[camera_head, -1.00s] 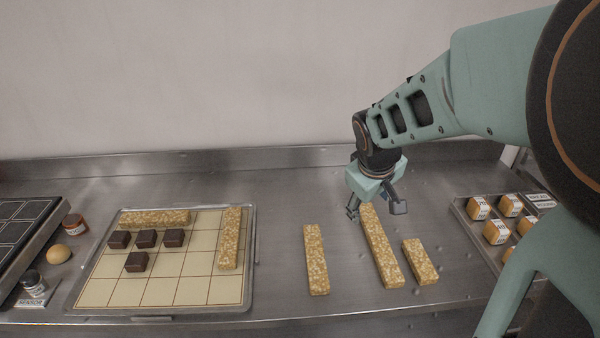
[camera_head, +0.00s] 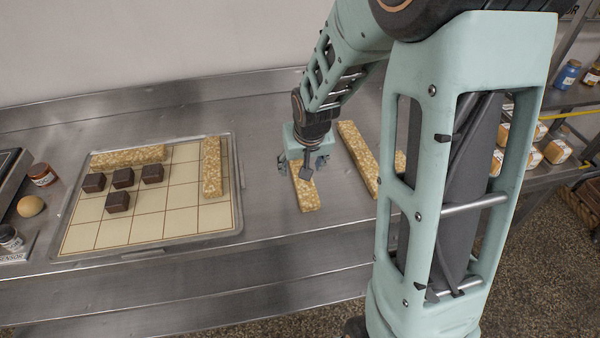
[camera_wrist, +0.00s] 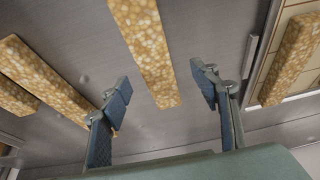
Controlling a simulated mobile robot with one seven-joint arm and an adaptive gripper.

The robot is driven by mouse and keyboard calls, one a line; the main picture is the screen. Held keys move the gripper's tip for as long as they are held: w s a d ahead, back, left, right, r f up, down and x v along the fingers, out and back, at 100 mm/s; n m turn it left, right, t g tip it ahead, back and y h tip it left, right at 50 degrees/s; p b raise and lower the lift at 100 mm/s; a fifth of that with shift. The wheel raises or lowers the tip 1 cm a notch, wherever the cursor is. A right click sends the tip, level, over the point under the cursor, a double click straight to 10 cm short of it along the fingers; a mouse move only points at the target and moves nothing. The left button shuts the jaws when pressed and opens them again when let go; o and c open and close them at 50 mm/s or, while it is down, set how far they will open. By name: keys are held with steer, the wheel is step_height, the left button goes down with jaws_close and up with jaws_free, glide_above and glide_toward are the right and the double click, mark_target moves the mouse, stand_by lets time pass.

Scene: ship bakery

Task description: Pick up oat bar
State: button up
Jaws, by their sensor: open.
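Three oat bars lie loose on the steel counter. In the head view the left one (camera_head: 305,193) is under my gripper (camera_head: 308,170). The long middle bar (camera_head: 357,155) lies to its right, and the right one (camera_head: 400,160) is mostly hidden behind my arm. In the wrist view my gripper (camera_wrist: 160,98) is open and empty. An oat bar (camera_wrist: 145,50) runs lengthwise between the line of its two fingers, with a gap on both sides. Whether the fingertips are level with the bar I cannot tell.
A tray (camera_head: 236,195) with a grid holds two oat bars (camera_head: 128,157) (camera_head: 211,168) and several dark chocolate blocks (camera_head: 123,177) at left. Labelled wrapped blocks (camera_head: 556,151) sit at right.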

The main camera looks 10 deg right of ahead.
steer(key=shift+w+d+x, duration=0.1)
steer(key=shift+d+x, duration=0.1)
steer(key=shift+x, duration=1.25)
steer(key=shift+w+d+x, duration=0.1)
steer(key=shift+d+x, duration=0.05)
steer(key=shift+x, duration=1.3)
steer(key=shift+r, duration=0.1)
steer(key=c, duration=1.4)
steer(key=shift+r, duration=0.1)
